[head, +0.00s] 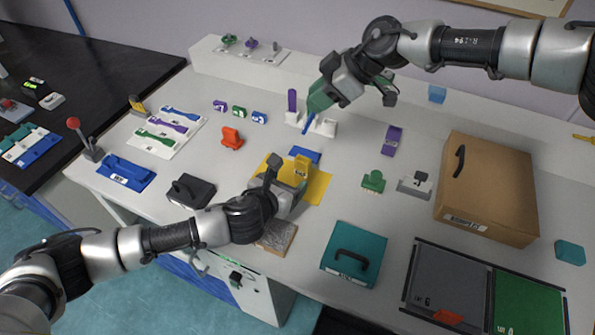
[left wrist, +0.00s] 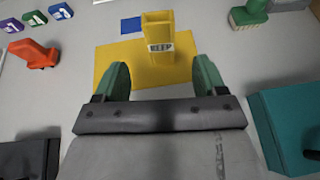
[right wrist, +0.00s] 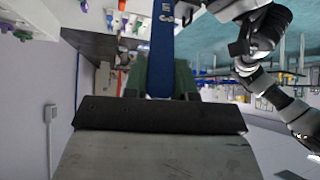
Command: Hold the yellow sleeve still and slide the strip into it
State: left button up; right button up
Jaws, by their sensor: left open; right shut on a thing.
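The yellow sleeve (head: 302,167) stands upright on a yellow mat (head: 322,188) near the middle of the table. In the left wrist view the sleeve (left wrist: 158,38) shows a labelled front and an open top. My left gripper (left wrist: 162,75) is open and empty. Its green fingers point at the sleeve, which lies ahead of and between them with a gap. My right gripper (head: 318,102) is shut on a blue strip (head: 308,124), held tilted by the white rack (head: 325,127). The strip (right wrist: 161,50) also shows between the fingers in the right wrist view. Its gripped part is hidden.
A purple strip (head: 292,100) stands in the rack. A blue mat (head: 305,155) lies just behind the sleeve. An orange part (head: 232,138), a green brush-like part (head: 373,182), a teal box (head: 354,254) and a cardboard box (head: 487,188) surround the mat.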

aim_at(301, 170)
pick_arm(q)
jog(key=x, duration=0.8)
jog(key=shift+w+d, duration=0.15)
jog(key=shift+w, duration=0.2)
